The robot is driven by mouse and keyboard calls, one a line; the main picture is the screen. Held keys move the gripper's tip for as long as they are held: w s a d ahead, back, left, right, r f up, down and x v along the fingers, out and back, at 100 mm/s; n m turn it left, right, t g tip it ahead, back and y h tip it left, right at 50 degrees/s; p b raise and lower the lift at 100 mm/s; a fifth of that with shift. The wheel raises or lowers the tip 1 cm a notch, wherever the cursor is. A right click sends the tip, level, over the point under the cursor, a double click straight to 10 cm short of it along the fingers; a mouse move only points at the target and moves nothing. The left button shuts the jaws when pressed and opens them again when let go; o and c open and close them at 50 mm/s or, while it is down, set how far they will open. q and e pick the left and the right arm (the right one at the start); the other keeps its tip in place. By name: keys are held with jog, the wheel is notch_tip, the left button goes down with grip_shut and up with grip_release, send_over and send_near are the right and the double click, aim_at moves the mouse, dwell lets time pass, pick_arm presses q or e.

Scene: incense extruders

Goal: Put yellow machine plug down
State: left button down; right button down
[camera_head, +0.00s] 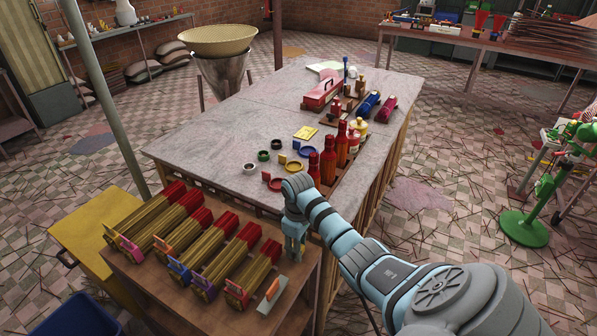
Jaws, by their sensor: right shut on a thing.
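My right gripper (293,250) is at the near end of the grey worktable, by the right part of the lower wooden bench, pointing down. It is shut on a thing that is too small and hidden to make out. A yellow ring-shaped part (294,166) lies on the grey table with a small yellow piece (282,159) beside it. I cannot tell whether either is the yellow machine plug. My left gripper is not in view.
Red, blue and black small parts lie near the yellow ring on the grey table (225,130). Red bottles (328,160) stand at its right edge. Bundles of incense sticks (160,215) fill much of the wooden bench (150,285). A funnel bowl (217,40) stands behind.

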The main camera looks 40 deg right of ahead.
jog(key=shift+p, duration=0.3)
jog(key=shift+f, duration=0.25)
jog(key=shift+f, duration=0.3)
jog(key=c, duration=1.2)
grip_release()
jog(key=shift+c, duration=0.2)
jog(key=shift+r, duration=0.15)
